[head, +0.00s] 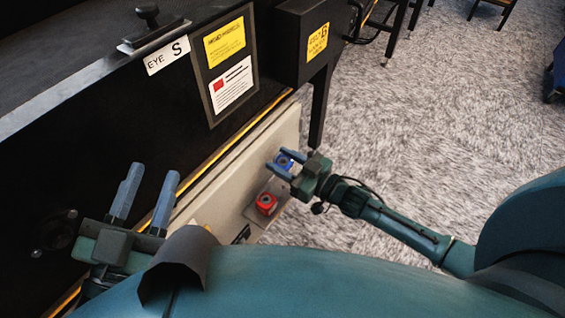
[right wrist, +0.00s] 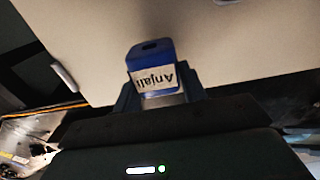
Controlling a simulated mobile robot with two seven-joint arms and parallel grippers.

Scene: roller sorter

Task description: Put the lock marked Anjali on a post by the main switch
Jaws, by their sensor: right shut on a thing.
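The blue lock marked Anjali (right wrist: 151,52) is between the fingers of my right gripper in the right wrist view, its white name label facing the camera upside down. In the head view my right gripper (head: 279,164) is shut on this blue lock (head: 284,161), close to the pale panel (head: 285,128). Whether the lock touches the panel or a post I cannot tell. A red round thing (head: 266,203), perhaps the main switch, is on a grey plate below it. No post is clear to see. My left gripper (head: 154,170) is open and empty beside the black machine side.
A black box with a yellow label (head: 317,42) juts out above the panel, with a dark leg (head: 322,105) near my right gripper. Yellow and white notices (head: 229,62) are on the machine.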

